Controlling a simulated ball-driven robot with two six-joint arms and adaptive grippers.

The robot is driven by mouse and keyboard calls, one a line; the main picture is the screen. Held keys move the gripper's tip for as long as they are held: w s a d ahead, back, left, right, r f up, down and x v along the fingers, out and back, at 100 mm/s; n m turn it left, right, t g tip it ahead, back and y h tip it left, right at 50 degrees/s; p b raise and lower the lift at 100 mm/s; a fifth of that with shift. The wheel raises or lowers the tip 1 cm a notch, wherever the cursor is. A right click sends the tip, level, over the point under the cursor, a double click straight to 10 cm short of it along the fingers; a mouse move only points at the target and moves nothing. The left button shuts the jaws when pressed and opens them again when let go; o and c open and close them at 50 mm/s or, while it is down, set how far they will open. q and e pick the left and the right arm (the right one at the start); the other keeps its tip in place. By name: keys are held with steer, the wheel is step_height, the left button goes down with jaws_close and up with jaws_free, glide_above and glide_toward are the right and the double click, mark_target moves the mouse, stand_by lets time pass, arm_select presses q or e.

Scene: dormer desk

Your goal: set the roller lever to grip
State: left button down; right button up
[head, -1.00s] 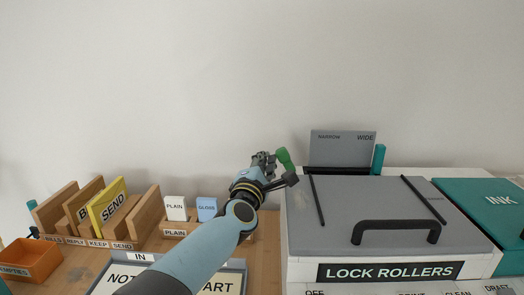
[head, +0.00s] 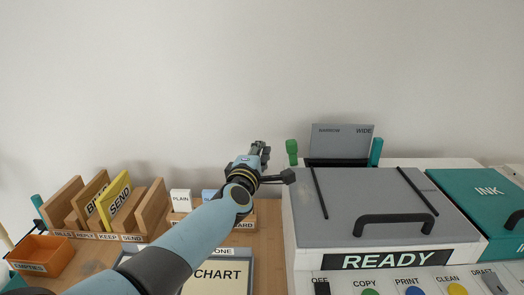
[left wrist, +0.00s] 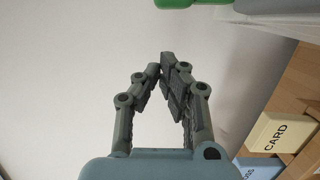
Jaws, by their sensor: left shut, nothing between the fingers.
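The green roller lever (head: 292,151) stands about upright at the back left corner of the grey-lidded printer (head: 350,207). The printer's front display (head: 394,260) reads READY. My left gripper (head: 260,146) is just left of the lever, apart from it, with its fingers pointing up and away. In the left wrist view its fingertips (left wrist: 168,62) meet with nothing between them. A green piece (left wrist: 185,3), apparently the lever, is cut off by the top edge there. I see no grip mark by the lever. My right gripper is out of view.
A paper guide (head: 342,139) marked NARROW and WIDE stands behind the lid, with a teal lever (head: 376,152) beside it. A black lid handle (head: 396,224) and a row of buttons are in front. Card blocks (head: 181,200) and a wooden sorter (head: 150,207) stand left.

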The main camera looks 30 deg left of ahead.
arm_select(q)
steer(key=s+d+p, duration=0.1)
steer(key=s, duration=0.9)
steer(key=shift+d+f, duration=0.2)
steer(key=shift+d, duration=0.2)
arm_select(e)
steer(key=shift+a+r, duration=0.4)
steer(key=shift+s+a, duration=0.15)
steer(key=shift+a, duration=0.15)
arm_select(q)
steer(key=shift+f, duration=0.1)
